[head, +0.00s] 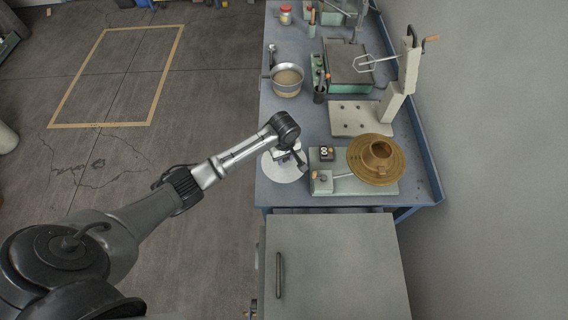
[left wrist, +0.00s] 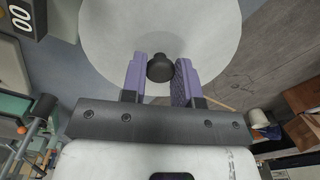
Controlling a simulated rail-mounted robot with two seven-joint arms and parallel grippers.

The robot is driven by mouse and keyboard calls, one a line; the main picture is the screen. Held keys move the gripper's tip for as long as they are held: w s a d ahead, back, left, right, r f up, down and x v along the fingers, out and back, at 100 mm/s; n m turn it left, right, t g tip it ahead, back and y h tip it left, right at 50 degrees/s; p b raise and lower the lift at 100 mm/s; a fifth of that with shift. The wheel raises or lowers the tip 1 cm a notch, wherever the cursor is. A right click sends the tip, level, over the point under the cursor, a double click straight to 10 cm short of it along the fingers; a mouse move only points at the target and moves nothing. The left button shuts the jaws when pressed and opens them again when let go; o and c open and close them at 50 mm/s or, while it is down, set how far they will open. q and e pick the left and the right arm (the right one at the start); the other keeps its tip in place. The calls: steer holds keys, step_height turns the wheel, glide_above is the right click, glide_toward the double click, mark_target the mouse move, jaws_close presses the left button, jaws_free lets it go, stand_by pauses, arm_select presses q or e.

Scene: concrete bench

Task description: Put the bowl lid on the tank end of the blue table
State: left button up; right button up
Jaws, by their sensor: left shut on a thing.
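The bowl lid (head: 281,170) is a pale round disc at the near left corner of the blue table (head: 288,120). In the left wrist view the lid (left wrist: 160,30) fills the top middle, and its black knob (left wrist: 160,68) sits between the purple finger pads. My left gripper (head: 292,159) is shut on that knob. In the head view the arm partly hides the lid. I cannot tell whether the lid touches the tabletop. No tank is clearly recognisable on the table. My right gripper is not in view.
Farther back are a metal bowl (head: 287,90), a pale stand (head: 350,118) and a dark-topped machine (head: 348,62).

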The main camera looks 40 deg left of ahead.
mark_target(284, 163)
arm_select(q)
steer(key=f, duration=0.3)
steer(key=shift+s+d+f, duration=0.15)
steer(key=shift+d, duration=0.05)
steer(key=shift+f, duration=0.3)
step_height(284, 163, down, 3)
steer(key=shift+f+b, duration=0.15)
steer(key=shift+b, duration=0.45)
steer(key=shift+f, duration=0.1)
steer(key=o, duration=0.9)
steer(key=shift+o, duration=0.2)
